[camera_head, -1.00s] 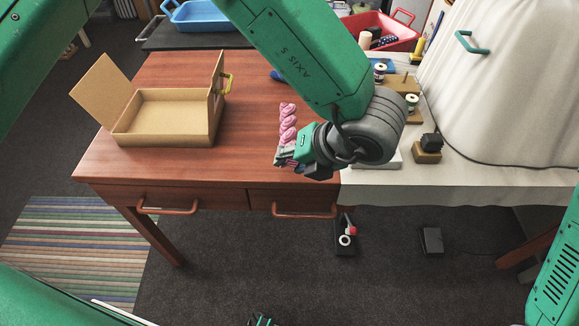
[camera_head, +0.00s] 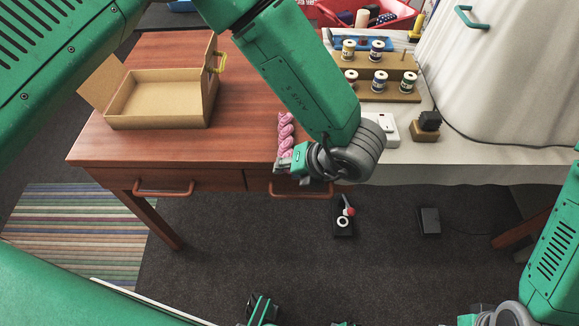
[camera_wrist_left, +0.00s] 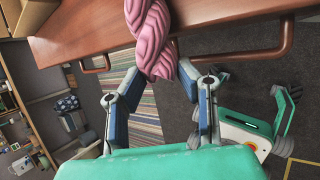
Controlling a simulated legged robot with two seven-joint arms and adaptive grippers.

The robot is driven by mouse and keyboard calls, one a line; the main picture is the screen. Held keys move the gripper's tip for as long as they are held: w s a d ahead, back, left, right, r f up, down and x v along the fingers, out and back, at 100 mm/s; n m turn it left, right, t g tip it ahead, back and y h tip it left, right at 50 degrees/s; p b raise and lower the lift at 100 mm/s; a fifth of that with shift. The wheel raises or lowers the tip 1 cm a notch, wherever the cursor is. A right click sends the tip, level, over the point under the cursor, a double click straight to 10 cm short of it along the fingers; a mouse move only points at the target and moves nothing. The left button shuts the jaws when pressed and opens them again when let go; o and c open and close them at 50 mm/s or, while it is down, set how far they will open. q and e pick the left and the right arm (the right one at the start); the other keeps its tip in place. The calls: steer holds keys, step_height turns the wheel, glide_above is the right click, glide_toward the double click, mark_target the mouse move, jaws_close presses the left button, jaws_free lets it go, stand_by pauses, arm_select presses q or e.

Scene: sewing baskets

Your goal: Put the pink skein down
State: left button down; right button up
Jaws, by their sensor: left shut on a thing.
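The pink skein (camera_head: 286,130) is a twisted pink hank near the front edge of the brown table (camera_head: 235,135), right of the cardboard box. My left gripper (camera_head: 284,164) is shut on its near end, by the table's front edge. In the left wrist view the skein (camera_wrist_left: 150,38) reaches from between the fingers (camera_wrist_left: 152,82) across the table edge. I cannot tell whether its far part rests on the tabletop. My right gripper (camera_head: 466,320) shows only partly at the bottom edge, and its fingers are hidden.
An open cardboard box (camera_head: 160,125) stands at the left of the table. Thread spools on a wooden stand (camera_head: 390,90), a white power strip (camera_head: 391,132) and a covered machine (camera_head: 510,70) are on the right. Bare tabletop lies between box and skein.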

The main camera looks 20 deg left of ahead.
arm_select(q)
steer(key=c, duration=1.2)
jaws_free()
